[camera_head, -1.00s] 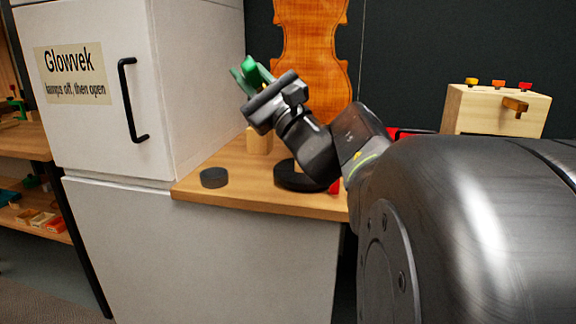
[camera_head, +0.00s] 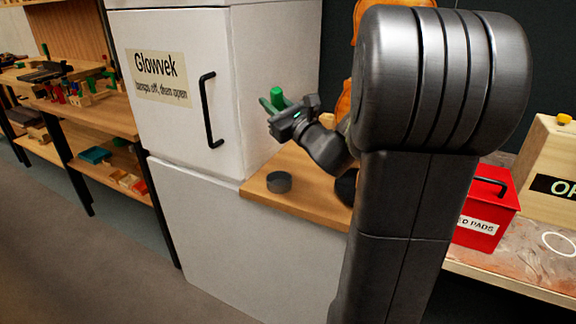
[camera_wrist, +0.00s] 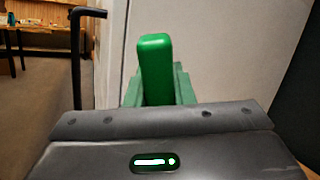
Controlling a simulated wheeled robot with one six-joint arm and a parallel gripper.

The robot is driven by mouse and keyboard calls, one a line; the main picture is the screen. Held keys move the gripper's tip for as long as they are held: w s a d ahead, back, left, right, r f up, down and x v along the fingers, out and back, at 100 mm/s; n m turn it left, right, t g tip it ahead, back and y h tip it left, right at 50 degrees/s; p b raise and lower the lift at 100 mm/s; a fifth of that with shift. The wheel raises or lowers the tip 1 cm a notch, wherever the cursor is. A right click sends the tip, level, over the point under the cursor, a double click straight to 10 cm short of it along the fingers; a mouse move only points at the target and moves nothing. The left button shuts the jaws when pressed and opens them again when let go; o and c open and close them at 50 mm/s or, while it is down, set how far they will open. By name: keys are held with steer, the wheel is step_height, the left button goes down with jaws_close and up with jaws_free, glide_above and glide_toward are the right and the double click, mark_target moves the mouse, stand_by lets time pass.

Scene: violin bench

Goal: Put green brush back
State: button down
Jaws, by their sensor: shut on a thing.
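The green brush (camera_wrist: 155,68) stands up between the fingers in the wrist view; only a smooth, block-like green part of it shows, and bristles cannot be made out. My gripper (camera_head: 273,101) is shut on it, with darker green finger pieces on both sides. In the head view the brush (camera_head: 277,93) is a small green piece above the wooden bench top, in front of the white cabinet's side. The brush's own place cannot be made out in these frames.
The white Glowvek cabinet (camera_head: 185,115) has a black door handle (camera_head: 208,110) and is closed. A dark round puck (camera_head: 279,182) sits on the wooden top (camera_head: 310,190). A red box (camera_head: 487,212) stands right. Shelves (camera_head: 95,115) with tools stand left, beside open floor.

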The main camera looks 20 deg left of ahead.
steer(key=p, duration=0.1)
steer(key=w+p, duration=0.1)
steer(key=p, duration=0.1)
steer(key=shift+w+a+f+m+h, duration=0.2)
steer(key=shift+m+h, duration=0.1)
steer(key=f+p, duration=0.1)
steer(key=p, duration=0.1)
steer(key=w+f+p, duration=0.1)
steer(key=p, duration=0.2)
steer(key=shift+a+m+g+h, duration=0.2)
steer(key=shift+m+g+h, duration=0.1)
steer(key=shift+m, duration=0.1)
steer(key=f+p, duration=0.1)
steer(key=p, duration=0.4)
steer(key=shift+f+m+h, duration=0.35)
steer(key=shift+m+h, duration=0.05)
steer(key=f+p, duration=0.1)
steer(key=p, duration=0.1)
steer(key=g+p, duration=0.1)
steer(key=p, duration=0.1)
steer(key=shift+s+f, duration=0.35)
steer(key=shift+s+d+f+m+h+p, duration=0.15)
steer(key=shift+f+m+h+p, duration=0.25)
steer(key=shift+f, duration=5.1)
steer(key=shift+f, duration=0.1)
steer(key=c, duration=1.3)
jaws_free()
